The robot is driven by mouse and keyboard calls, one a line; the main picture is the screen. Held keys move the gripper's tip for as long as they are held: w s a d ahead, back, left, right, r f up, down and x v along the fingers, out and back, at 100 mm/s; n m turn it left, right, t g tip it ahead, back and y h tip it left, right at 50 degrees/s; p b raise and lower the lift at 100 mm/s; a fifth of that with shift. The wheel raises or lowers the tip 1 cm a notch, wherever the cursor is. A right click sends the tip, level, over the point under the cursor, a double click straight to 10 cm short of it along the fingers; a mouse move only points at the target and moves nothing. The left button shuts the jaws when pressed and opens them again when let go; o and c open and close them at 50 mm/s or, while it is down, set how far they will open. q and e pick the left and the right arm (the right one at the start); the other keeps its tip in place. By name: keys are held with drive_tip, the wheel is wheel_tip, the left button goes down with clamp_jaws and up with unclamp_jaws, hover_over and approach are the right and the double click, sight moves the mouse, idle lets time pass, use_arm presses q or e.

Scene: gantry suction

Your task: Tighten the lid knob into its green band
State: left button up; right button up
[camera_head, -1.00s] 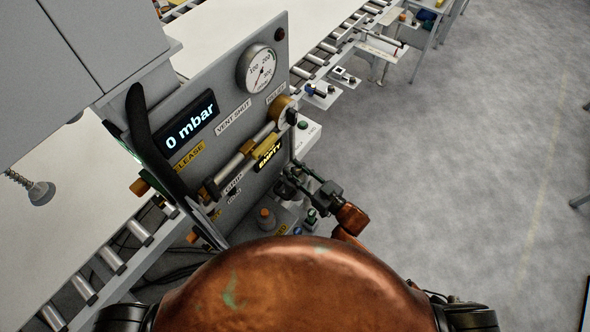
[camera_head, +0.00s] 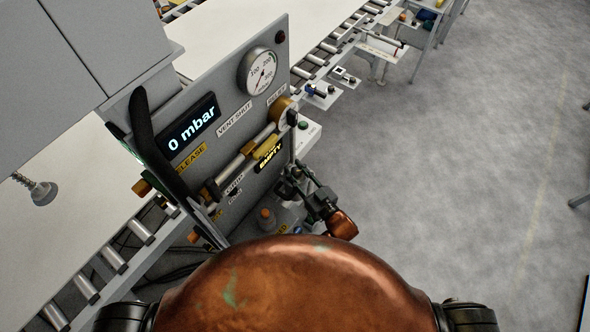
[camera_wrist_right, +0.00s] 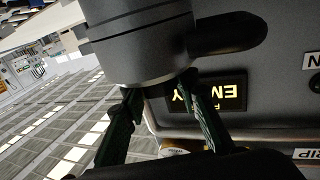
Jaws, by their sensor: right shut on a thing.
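My right gripper (camera_head: 292,182) is beside the lower right edge of the grey upright panel (camera_head: 225,135). In the right wrist view, its two fingers (camera_wrist_right: 160,100) are shut at the near end of a large grey round part (camera_wrist_right: 140,45), which has a dark rounded lug on its side. I take the piece between the fingers to be the lid knob; fingers and shadow mostly hide it. I cannot make out its green band. The lit EMPTY sign (camera_head: 269,155) is close by and shows upside down in the right wrist view (camera_wrist_right: 213,96). My left gripper is not in view.
The panel carries a dial gauge (camera_head: 257,70), a 0 mbar display (camera_head: 192,127), a brass fitting (camera_head: 284,111) and a curved black lever (camera_head: 152,135). A roller conveyor (camera_head: 115,258) runs behind it. Open grey floor (camera_head: 455,170) lies to the right.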

idle(0.8)
drive_tip(key=o, duration=1.2)
drive_tip(key=shift+s, duration=0.15)
drive_tip(key=v, duration=1.1)
drive_tip(key=shift+s+d, duration=0.25)
drive_tip(key=shift+s, duration=0.05)
